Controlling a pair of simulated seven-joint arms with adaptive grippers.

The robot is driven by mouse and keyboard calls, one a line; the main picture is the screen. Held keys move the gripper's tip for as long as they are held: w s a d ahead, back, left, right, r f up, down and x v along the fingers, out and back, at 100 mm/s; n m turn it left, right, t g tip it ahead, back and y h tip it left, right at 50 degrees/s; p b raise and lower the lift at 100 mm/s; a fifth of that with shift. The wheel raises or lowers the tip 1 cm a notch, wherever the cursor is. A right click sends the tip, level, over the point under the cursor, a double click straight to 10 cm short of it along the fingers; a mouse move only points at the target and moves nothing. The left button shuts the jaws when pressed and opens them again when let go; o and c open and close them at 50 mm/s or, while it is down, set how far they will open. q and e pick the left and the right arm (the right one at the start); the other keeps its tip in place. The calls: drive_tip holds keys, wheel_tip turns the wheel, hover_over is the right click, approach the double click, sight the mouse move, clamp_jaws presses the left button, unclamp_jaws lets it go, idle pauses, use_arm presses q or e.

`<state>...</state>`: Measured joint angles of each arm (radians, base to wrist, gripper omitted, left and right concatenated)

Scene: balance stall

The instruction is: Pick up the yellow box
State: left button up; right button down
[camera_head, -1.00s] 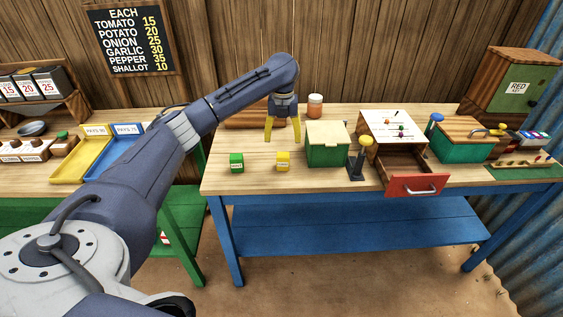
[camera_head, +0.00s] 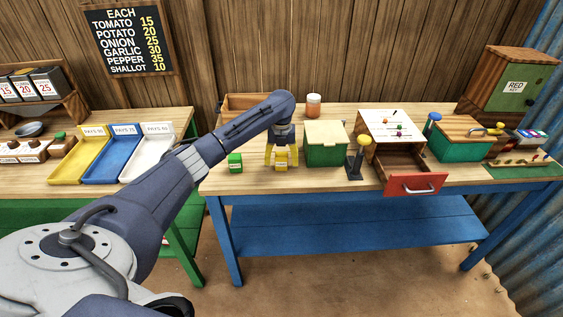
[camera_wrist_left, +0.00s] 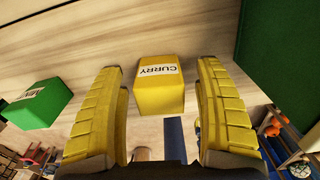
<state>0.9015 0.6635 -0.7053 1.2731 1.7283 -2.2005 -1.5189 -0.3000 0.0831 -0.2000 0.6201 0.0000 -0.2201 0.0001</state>
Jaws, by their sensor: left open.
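The yellow box (camera_head: 281,162) stands on the wooden table. It also shows in the left wrist view (camera_wrist_left: 158,88), with a white label reading CURRY. My left gripper (camera_head: 282,163) is open and lowered around the box. In the wrist view my left gripper's (camera_wrist_left: 162,100) yellow fingers are on either side of the box, with a visible gap on each side. Whether the fingertips reach down to the table cannot be told. My right gripper is not in view.
A small green box (camera_head: 235,162) stands just left of the yellow box; it shows in the wrist view (camera_wrist_left: 36,103). A larger green box (camera_head: 326,150) with a cream lid is close on the right.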

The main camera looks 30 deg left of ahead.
use_arm(q)
drive_tip(key=shift+f, duration=0.75)
drive_tip(key=shift+c, duration=0.3)
drive_tip(key=c, duration=1.2)
